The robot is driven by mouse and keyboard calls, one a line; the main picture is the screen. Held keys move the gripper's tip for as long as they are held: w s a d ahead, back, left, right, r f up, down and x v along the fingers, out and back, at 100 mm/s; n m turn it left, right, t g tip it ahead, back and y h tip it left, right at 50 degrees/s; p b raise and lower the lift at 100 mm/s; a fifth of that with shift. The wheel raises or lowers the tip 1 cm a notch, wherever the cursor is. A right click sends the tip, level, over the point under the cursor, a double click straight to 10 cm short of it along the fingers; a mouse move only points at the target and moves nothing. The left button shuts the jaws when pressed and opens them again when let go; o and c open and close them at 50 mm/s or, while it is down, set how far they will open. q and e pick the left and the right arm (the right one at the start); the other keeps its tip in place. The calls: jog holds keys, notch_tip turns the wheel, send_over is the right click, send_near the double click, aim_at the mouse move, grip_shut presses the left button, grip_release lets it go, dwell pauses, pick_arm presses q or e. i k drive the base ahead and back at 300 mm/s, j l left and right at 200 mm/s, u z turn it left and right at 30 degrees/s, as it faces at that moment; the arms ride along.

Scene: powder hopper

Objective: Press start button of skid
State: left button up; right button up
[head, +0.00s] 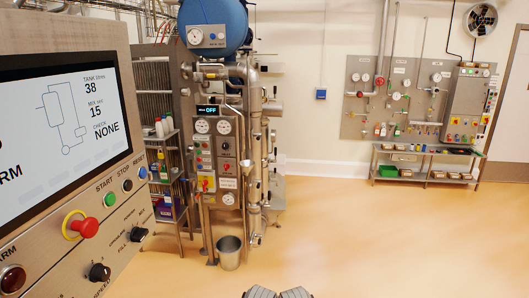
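A large grey control panel (60,250) fills the left side of the head view, close and seen at a slant. The green start button (110,199) is on it below the screen, under the label START. A black stop button (127,185) and a blue reset button (142,173) are to its right. The screen (65,125) reads tank 38 litres, mix 15 sec, check NONE. Two small dark grey parts show at the bottom edge, apparently mine; I cannot make out gripper fingers. Nothing of mine touches the panel.
A red emergency button (84,227) sits left of start, with black knobs (99,272) below. Beyond stand a pipe skid with a blue tank (215,22), a metal bucket (229,254) and a shelf rack (165,175). A bench (425,178) is far right. The floor between is clear.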

aim_at(111, 198)
jog(key=k+u, duration=0.1)
jog(key=u, duration=1.25)
